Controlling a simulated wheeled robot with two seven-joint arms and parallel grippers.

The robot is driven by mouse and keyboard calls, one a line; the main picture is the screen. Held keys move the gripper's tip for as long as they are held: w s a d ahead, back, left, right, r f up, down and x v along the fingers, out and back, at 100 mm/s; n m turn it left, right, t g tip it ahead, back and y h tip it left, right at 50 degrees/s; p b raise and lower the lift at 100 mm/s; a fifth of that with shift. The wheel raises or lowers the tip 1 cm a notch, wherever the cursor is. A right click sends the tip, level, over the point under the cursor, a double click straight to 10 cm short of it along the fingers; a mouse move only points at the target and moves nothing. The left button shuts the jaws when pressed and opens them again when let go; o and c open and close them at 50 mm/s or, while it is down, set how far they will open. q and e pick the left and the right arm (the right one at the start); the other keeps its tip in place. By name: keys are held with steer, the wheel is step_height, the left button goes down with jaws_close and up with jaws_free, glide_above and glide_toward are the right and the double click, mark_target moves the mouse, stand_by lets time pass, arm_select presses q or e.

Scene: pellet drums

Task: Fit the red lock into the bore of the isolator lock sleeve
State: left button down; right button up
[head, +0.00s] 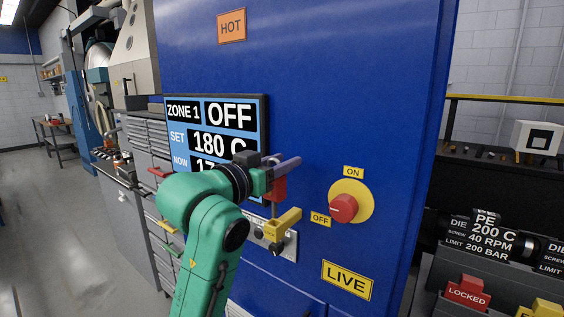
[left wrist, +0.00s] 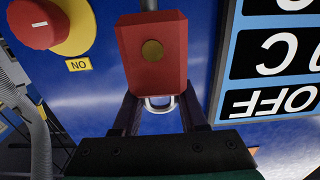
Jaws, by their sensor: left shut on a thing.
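The red lock (head: 278,186) is held upright in my left gripper (head: 284,166), in front of the blue cabinet. In the left wrist view the red lock (left wrist: 152,75) shows a brass-coloured disc on its face, and its metal shackle lies between the two dark fingers (left wrist: 160,108). A thin grey rod runs from the lock toward a yellow fitting (head: 283,224) just below it in the head view. This fitting, on a grey plate (head: 288,247), appears to be the isolator lock sleeve. Its bore is not visible, and I cannot tell whether the rod enters it. My right gripper is not in view.
A red rotary knob (head: 343,208) on a yellow disc, with ON and OFF labels, is right of the lock. A display panel (head: 258,140) is close behind my left wrist. A console with a red LOCKED block (head: 467,292) stands at lower right.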

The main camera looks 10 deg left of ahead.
arm_select(q)
steer(key=shift+f+b, duration=1.8)
steer(key=shift+f, duration=0.65)
steer(key=shift+c, duration=1.8)
jaws_free()
steer(key=shift+s, duration=0.1)
